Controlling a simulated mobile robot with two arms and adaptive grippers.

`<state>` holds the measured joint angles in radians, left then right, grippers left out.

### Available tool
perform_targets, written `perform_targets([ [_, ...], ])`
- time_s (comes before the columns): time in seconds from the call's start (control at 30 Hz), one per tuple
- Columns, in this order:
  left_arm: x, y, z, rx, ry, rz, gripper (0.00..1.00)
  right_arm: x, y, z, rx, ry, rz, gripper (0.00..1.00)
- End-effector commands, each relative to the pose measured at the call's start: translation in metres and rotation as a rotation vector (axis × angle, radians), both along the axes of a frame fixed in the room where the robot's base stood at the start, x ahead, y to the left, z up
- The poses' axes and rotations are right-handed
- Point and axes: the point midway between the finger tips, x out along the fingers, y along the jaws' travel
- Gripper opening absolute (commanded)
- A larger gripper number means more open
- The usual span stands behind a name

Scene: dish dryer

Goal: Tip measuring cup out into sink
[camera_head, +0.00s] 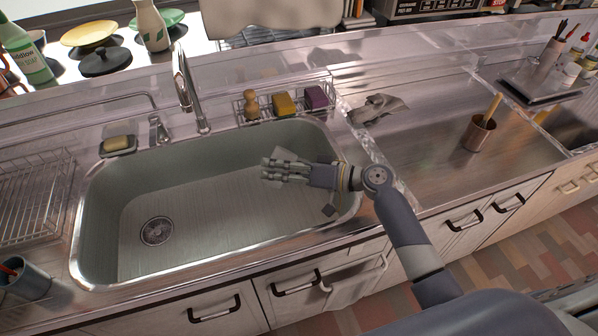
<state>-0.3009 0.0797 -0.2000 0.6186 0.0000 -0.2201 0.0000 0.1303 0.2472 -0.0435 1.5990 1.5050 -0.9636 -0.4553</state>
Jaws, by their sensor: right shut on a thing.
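The sink (150,190) is a deep grey basin with a drain at its left end and looks empty. My right gripper (272,170) reaches in from the right over the sink's right half, its fingers pointing left. It is shut on a pale grey piece (290,154) that shows just behind the fingers. This is probably the measuring cup, but the fingers hide much of it, and its tilt and contents cannot be made out. My left gripper is not in view.
A faucet (186,85) rises behind the sink. A wire rack (290,103) with sponges and a brush stands at the back edge. A copper cup (478,134) with a wooden handle stands at right. A grey cloth (378,108) lies nearby. A dish rack (35,195) is at left.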

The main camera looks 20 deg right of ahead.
Motion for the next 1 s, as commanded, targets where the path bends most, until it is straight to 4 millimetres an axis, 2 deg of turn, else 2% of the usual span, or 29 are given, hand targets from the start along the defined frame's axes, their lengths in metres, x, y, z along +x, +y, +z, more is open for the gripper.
perform_targets([
  [0.1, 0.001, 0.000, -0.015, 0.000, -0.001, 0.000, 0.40, -0.003, 0.002, -0.012, -0.130, -0.085, 0.003, 0.20],
  [0.17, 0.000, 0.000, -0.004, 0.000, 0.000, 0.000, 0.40, -0.005, 0.006, -0.001, -0.183, -0.121, 0.002, 0.20],
  [0.27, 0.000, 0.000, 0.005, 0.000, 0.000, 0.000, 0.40, -0.009, 0.013, 0.005, -0.263, -0.175, 0.003, 0.20],
  [0.37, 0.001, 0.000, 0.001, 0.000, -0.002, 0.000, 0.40, -0.013, 0.018, -0.005, -0.344, -0.225, 0.002, 0.20],
  [0.7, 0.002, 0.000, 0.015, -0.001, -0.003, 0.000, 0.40, -0.022, 0.032, -0.014, -0.567, -0.372, 0.001, 0.20],
  [1.0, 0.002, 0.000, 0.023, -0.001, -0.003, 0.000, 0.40, -0.025, 0.037, -0.019, -0.661, -0.435, -0.002, 0.20],
])
